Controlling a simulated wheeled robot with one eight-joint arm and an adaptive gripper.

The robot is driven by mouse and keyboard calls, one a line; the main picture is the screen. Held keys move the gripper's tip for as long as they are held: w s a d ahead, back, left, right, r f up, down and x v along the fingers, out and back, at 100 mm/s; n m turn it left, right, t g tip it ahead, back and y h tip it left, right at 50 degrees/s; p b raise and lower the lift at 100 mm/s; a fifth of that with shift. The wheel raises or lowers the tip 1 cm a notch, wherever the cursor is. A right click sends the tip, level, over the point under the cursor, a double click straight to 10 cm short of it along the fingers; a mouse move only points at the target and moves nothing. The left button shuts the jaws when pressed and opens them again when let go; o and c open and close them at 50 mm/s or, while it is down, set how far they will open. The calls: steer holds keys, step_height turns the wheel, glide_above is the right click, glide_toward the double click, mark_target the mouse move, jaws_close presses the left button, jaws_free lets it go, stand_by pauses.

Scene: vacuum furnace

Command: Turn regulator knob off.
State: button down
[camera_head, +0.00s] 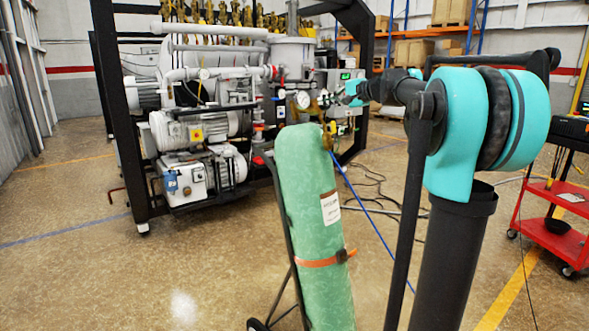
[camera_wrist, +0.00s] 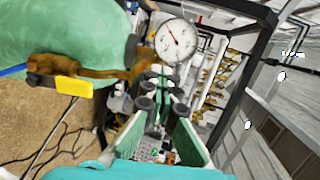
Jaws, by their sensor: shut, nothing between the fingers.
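A tall green gas cylinder (camera_head: 310,220) stands strapped to a hand cart. Brass regulator fittings (camera_head: 328,132) sit at its top, with a round white dial gauge (camera_head: 303,100) beside them. In the wrist view the cylinder's rounded top (camera_wrist: 60,30), the brass body (camera_wrist: 100,72), a yellow block-like part (camera_wrist: 74,87) and the gauge (camera_wrist: 177,40) show close up. I cannot tell which part is the regulator knob. My gripper (camera_wrist: 158,92) is shut and empty, below the gauge and to the right of the brass body. Any contact is unclear. In the head view my gripper (camera_head: 340,95) is small and partly hidden.
The vacuum furnace rig (camera_head: 200,130), with pumps and a black frame, stands behind. A blue hose (camera_head: 370,220) runs down from the regulator, and cables lie on the floor. A red cart (camera_head: 553,225) stands at right. The floor at front left is clear.

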steer(key=shift+s+d+f, duration=0.1)
steer(key=shift+d+f, duration=0.05)
steer(key=shift+f, duration=0.5)
steer(key=shift+s+d+f, duration=0.1)
steer(key=shift+f, duration=0.5)
steer(key=v, duration=0.6)
steer(key=shift+s+a, duration=0.25)
steer(key=shift+s, duration=0.05)
